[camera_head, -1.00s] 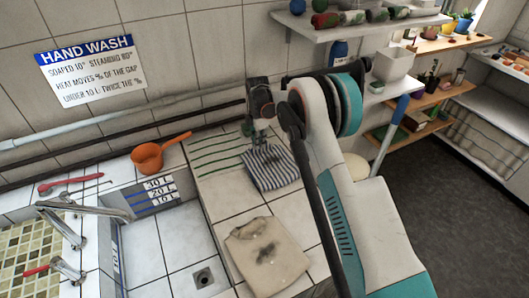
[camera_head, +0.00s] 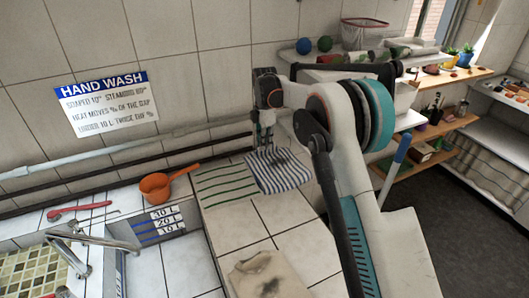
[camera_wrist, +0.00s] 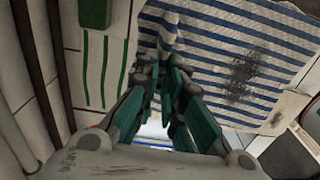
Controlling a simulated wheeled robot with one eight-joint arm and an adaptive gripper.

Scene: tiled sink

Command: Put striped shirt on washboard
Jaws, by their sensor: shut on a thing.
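The striped shirt (camera_head: 280,171), blue and white with a dark smudge, hangs at my gripper (camera_head: 263,148), just right of the green-lined surface in the head view. In the wrist view the striped shirt (camera_wrist: 240,60) spreads beyond my fingers (camera_wrist: 170,85), which are shut on its edge. The pinched part is mostly hidden by the fingers. The surface with raised green lines (camera_head: 222,184), which looks like the washboard, lies on the tiled counter; its green lines (camera_wrist: 105,70) show left of the shirt in the wrist view. I cannot tell how high the shirt is.
A beige garment with a dark stain (camera_head: 268,276) lies on the counter in front. An orange dipper (camera_head: 158,186) sits at the back left, near the basin and taps (camera_head: 85,240). Pipes run along the wall behind. Shelves (camera_head: 440,130) stand at the right.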

